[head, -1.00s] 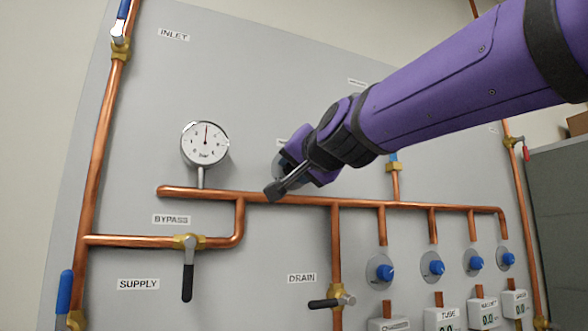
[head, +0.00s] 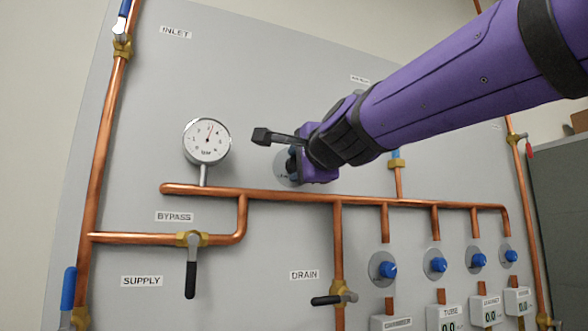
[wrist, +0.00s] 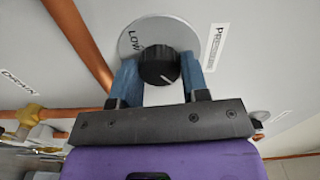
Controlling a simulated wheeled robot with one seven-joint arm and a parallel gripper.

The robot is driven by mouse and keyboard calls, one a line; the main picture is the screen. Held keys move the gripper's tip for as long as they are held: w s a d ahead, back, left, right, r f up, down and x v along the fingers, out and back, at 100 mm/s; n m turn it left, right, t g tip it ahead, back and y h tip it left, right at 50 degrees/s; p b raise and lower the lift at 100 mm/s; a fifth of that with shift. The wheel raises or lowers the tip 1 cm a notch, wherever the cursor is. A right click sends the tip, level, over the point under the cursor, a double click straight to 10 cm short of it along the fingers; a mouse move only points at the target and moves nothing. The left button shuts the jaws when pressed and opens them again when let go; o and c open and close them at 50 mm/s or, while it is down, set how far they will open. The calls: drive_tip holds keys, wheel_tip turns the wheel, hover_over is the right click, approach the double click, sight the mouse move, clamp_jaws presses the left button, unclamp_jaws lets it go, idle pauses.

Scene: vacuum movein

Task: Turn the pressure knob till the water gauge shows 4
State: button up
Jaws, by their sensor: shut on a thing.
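The black pressure knob (wrist: 157,66) with a white pointer line sits on a round grey plate (wrist: 141,33) marked "LOW", beside a "PRESSURE" label. My gripper (wrist: 159,74) has its two blue fingers on either side of the knob, shut on it. In the head view my wrist covers the knob; only the edge of its plate shows. The round white water gauge (head: 207,141) stands on the copper pipe left of my gripper. Its red needle points up and slightly right; the small numbers are too blurred to read surely.
A copper pipe (head: 290,196) runs just below my gripper. Under it are the bypass valve (head: 190,240), the drain valve (head: 341,298) and several blue knobs (head: 388,269).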

drive_tip(key=shift+m, duration=1.5)
drive_tip(key=shift+f, duration=0.1)
drive_tip(key=o, duration=0.9)
drive_tip(key=shift+s, duration=0.1)
drive_tip(key=v, duration=1)
drive_tip(key=shift+s+d, duration=0.1)
drive_tip(key=shift+s, duration=0.2)
